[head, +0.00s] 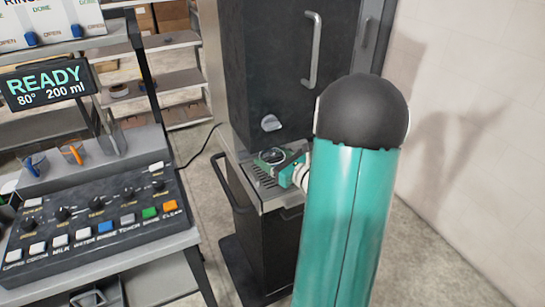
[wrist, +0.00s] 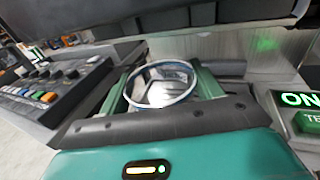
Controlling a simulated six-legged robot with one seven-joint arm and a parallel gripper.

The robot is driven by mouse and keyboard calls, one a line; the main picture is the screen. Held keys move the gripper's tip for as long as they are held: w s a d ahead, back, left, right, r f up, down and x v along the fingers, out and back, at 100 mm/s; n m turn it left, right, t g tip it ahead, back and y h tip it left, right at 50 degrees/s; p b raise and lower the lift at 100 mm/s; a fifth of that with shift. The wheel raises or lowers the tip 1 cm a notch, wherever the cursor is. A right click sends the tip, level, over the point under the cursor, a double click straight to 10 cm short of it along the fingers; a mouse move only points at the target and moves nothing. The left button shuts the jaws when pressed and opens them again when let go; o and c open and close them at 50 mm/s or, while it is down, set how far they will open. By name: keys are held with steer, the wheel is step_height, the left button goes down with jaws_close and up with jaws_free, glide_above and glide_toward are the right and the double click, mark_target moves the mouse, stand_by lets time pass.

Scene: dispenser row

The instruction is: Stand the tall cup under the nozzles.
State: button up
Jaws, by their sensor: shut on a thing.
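The cup (wrist: 162,88) is between the two green fingers of my gripper (wrist: 161,78) in the wrist view. Its round, pale blue rim and shiny inside face the camera. In the head view the cup (head: 271,156) is a small dark round shape at my gripper (head: 284,165), above or on a slatted tray (head: 264,181) in front of the black cabinet. My gripper is shut on the cup. The cup's lower part is hidden, so I cannot tell whether it touches the tray. A grey spout-like part (head: 271,122) sticks out of the cabinet above; I cannot tell if it is a nozzle.
A control panel (head: 92,222) with several knobs and coloured buttons stands at the left, under a READY display (head: 45,85). A lit ON sign (wrist: 300,99) is close at the right in the wrist view. A pale wall (head: 450,150) bounds the right side.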

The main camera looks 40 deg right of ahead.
steer(key=shift+f, duration=0.65)
steer(key=o, duration=1.1)
steer(key=s, duration=1.3)
steer(key=shift+s+d+r, duration=0.4)
steer(key=shift+d, duration=0.05)
